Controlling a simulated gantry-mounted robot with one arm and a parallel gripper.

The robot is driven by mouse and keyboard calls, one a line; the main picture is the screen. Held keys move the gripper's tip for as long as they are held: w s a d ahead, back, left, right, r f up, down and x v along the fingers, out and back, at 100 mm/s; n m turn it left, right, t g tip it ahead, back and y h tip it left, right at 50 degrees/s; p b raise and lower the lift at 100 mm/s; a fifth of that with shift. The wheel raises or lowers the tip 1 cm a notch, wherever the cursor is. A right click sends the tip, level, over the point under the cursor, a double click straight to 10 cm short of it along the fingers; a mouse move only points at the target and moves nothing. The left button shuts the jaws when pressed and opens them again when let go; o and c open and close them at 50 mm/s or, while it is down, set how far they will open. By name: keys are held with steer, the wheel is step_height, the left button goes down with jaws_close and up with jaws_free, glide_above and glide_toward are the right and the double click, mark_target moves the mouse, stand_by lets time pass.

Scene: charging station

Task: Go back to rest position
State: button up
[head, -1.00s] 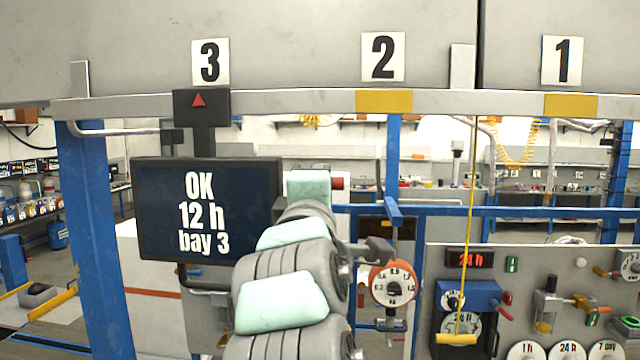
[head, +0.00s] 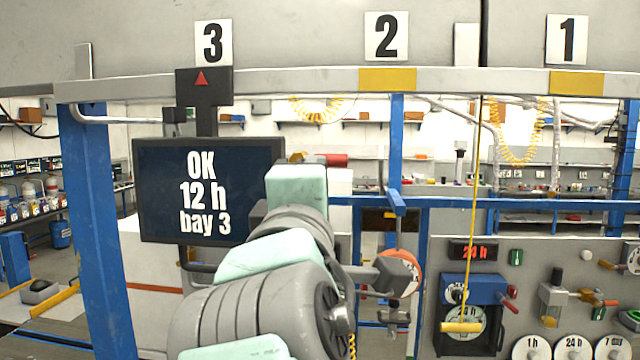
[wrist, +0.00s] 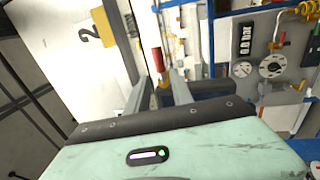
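My gripper (wrist: 159,84) shows in the wrist view with its two grey fingers apart and a gap between the tips. In the head view my grey and mint-green arm rises from the bottom centre, and I cannot make out the fingers there. The screen (head: 208,190) left of the arm reads "OK 12 h bay 3".
A yellow cord with a yellow handle (head: 460,327) hangs before the right panel (head: 530,280). A grey rail (head: 300,80) crosses above; a blue post (head: 95,230) stands left.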

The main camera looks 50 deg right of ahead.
steer(key=shift+s+a+f, duration=0.1)
steer(key=shift+s+a, duration=0.35)
steer(key=shift+a, duration=0.1)
